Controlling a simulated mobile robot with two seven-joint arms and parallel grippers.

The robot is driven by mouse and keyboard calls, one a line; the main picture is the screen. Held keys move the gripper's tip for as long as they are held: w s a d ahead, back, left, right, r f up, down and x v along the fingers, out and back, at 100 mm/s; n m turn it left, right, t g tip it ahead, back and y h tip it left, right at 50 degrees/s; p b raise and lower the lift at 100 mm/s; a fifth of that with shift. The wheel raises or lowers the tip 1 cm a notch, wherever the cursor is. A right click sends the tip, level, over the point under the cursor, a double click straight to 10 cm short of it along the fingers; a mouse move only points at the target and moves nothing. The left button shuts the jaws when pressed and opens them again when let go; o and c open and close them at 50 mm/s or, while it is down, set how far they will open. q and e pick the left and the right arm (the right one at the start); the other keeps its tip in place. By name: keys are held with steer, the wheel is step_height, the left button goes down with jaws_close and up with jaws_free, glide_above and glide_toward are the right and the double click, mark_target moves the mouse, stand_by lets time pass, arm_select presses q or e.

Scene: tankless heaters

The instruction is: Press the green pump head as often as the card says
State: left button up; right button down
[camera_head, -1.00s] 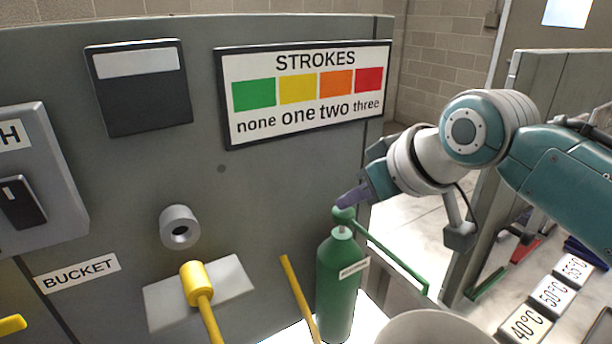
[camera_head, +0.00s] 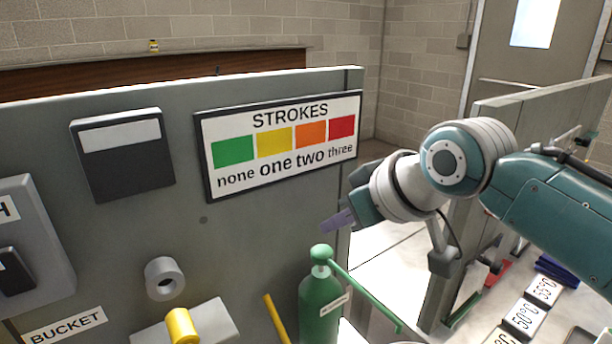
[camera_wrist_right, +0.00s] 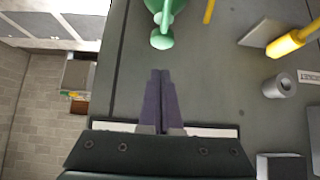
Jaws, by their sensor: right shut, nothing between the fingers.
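The green pump head (camera_head: 320,254) tops a green bottle (camera_head: 320,300) with a white label, and a long green spout slopes down to the right from it. My right gripper (camera_head: 336,221) is shut and empty, above the pump head with a visible gap. In the right wrist view, its closed fingers (camera_wrist_right: 160,80) point toward the pump head (camera_wrist_right: 161,40) without touching it. The STROKES card (camera_head: 283,138) on the grey panel shows green over none, yellow over one, orange over two and red over three. My left gripper is not in view.
A yellow handle (camera_head: 182,325), a grey round fitting (camera_head: 165,279) and a BUCKET label (camera_head: 62,326) are left of the bottle. A yellow rod (camera_head: 276,318) stands beside it. Temperature tiles (camera_head: 522,317) lie at the right. A small yellow item (camera_head: 153,46) sits on the back ledge.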

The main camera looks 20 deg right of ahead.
steer(key=v, duration=0.8)
steer(key=shift+s, duration=0.1)
stand_by(0.4)
steer(key=shift+f, duration=0.1)
stand_by(0.3)
steer(key=s+d+f+m+g+h+p, duration=0.1)
steer(key=s+f+g, duration=0.25)
steer(key=s, duration=0.95)
steer(key=s+d+f+m+g+h+p, duration=0.15)
steer(key=s+f, duration=0.25)
steer(key=s, duration=0.8)
step_height(320, 180, up, 31)
steer(key=a+p, duration=0.1)
steer(key=p, duration=2.9)
steer(key=shift+n, duration=0.25)
